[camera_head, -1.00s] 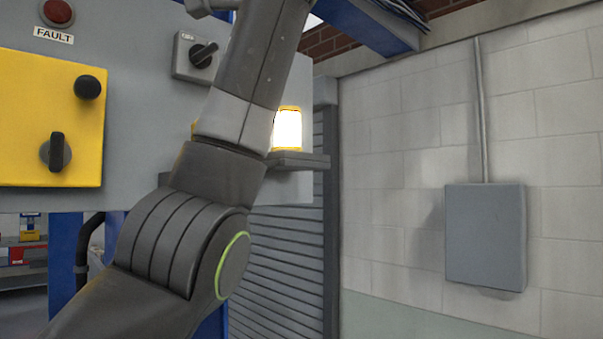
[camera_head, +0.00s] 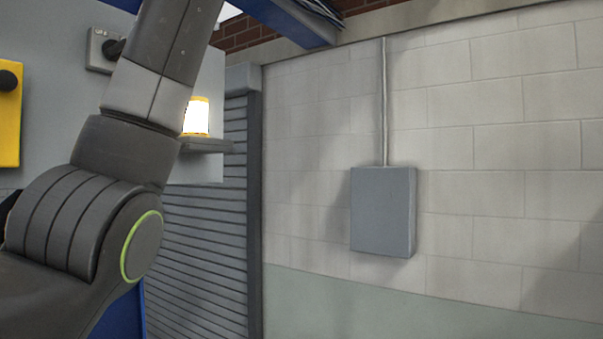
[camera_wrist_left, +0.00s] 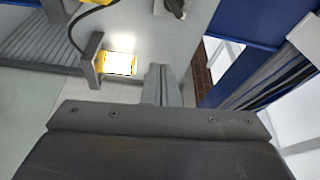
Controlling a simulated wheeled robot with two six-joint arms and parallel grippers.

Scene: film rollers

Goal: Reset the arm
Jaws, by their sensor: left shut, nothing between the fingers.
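My left arm (camera_head: 125,150) rises through the left of the head view and leaves at the top, so its gripper is out of that view. In the left wrist view my left gripper (camera_wrist_left: 162,75) shows with its fingers together and nothing between them. It points toward the grey panel, with the lit lamp to the left of the fingers in that picture. I cannot tell how far the fingers are from the panel. My right arm and gripper are not in view.
A lit yellow lamp (camera_head: 195,117) sits on a small shelf (camera_head: 206,146) at the panel's edge, close behind my arm; the lamp also shows in the left wrist view (camera_wrist_left: 119,64). A grey wall box (camera_head: 383,212) hangs on the block wall (camera_head: 480,150). A shutter (camera_head: 200,235) stands between.

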